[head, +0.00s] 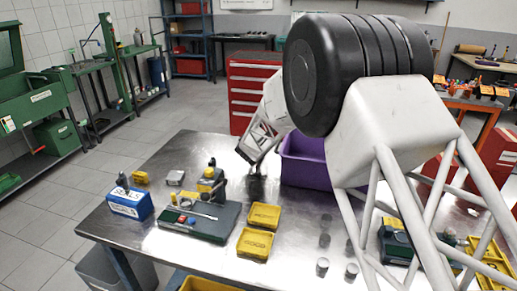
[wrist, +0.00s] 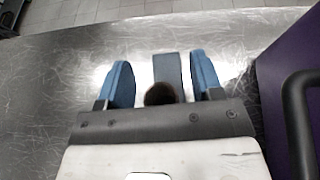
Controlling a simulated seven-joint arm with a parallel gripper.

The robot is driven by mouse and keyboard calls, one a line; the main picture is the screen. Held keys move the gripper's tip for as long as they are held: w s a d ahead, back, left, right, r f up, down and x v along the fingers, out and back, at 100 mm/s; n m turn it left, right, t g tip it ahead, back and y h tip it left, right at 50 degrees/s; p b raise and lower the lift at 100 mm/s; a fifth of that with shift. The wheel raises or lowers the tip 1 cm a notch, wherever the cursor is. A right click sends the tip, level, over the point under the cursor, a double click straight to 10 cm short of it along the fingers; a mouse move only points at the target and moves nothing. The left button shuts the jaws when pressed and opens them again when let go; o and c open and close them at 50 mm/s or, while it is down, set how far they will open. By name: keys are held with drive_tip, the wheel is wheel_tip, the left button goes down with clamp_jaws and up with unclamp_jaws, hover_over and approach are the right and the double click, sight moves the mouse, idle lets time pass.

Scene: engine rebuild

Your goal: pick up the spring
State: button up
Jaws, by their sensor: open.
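My gripper (head: 257,178) is low over the metal table, left of the purple bin. In the wrist view its two blue fingers (wrist: 161,82) stand apart, open. A dark, rounded thing (wrist: 160,94) shows between them, close to the palm edge; it may be the spring, but its coils cannot be made out. A grey strip (wrist: 166,67) lies just beyond it; I cannot tell whether it is an object or a reflection. In the head view the arm and gripper hide most of this spot.
The purple bin (head: 308,172) stands close to the right of my gripper. Yellow trays (head: 264,216), a dark green tray with tools (head: 197,221) and a blue box (head: 129,204) lie toward the front left. Small grey cylinders (head: 322,267) stand at the front.

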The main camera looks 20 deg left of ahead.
drive_tip(key=shift+c, duration=0.3)
drive_tip(key=c, duration=1)
wheel_tip(320, 180, up, 10)
idle(0.5)
